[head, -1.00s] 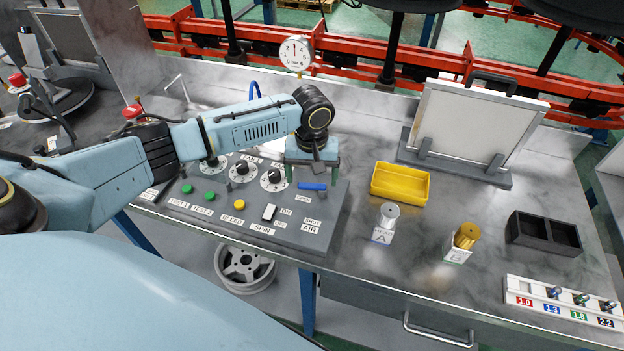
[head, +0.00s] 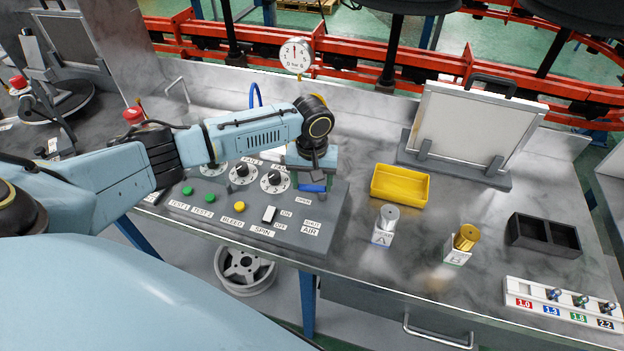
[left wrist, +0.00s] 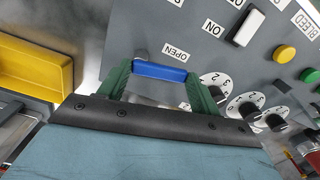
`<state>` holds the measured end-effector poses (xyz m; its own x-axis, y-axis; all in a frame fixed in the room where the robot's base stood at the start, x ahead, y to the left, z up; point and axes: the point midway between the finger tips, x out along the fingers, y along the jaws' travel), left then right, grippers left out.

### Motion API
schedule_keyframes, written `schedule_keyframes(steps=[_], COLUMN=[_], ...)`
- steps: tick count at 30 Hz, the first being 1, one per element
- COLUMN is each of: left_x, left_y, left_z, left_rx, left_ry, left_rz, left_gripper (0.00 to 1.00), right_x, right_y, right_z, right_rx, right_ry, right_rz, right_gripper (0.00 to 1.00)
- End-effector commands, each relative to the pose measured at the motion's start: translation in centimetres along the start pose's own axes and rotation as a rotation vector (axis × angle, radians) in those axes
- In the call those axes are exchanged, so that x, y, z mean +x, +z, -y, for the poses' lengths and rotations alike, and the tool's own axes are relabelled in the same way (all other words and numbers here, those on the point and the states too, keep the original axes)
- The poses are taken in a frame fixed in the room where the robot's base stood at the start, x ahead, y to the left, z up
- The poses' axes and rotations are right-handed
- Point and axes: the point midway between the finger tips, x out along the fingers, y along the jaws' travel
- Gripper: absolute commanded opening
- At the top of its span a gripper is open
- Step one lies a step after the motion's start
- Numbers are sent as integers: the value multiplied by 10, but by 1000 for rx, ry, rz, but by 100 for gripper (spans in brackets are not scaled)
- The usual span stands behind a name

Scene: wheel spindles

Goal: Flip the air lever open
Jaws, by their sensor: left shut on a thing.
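In the left wrist view the lever (left wrist: 159,72) lies crosswise between the two green fingers. My left gripper (head: 314,180) is over the panel, pointing down, with its fingers shut on the lever; it also shows in the left wrist view (left wrist: 160,80). The lever's pivot is not clear. My right gripper is not in view.
Dials (head: 274,180), green buttons (head: 210,198), a yellow button (head: 239,206) and the spin switch (head: 269,214) sit left of the lever. A pressure gauge (head: 296,54) stands behind. A yellow tray (head: 400,184) and holders A (head: 384,226) and B (head: 460,243) are to the right.

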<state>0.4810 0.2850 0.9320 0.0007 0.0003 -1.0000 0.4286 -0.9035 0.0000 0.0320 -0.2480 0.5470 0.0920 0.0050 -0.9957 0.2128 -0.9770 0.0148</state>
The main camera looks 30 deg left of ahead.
Motion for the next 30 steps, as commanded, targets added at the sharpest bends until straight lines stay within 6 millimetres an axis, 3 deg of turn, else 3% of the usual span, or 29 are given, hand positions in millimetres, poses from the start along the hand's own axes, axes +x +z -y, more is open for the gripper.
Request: schedule_keyframes(steps=[7, 20, 21, 26, 30], left_x=[-3, 0, 0, 0, 0], left_y=[-4, -6, -6, -6, -6], left_z=[0, 0, 0, 0, 0], left_rx=[163, 226, 226, 224, 224], left_ry=[0, -1, -1, -1, -1], left_rz=[3, 1, 1, 1, 1], left_gripper=[41, 41, 66, 85, 85], right_x=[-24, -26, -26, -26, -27], right_y=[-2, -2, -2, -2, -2], right_z=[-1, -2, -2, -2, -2], right_rx=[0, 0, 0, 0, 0], right_ry=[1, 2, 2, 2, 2], right_rz=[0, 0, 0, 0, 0], right_gripper=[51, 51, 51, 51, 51])
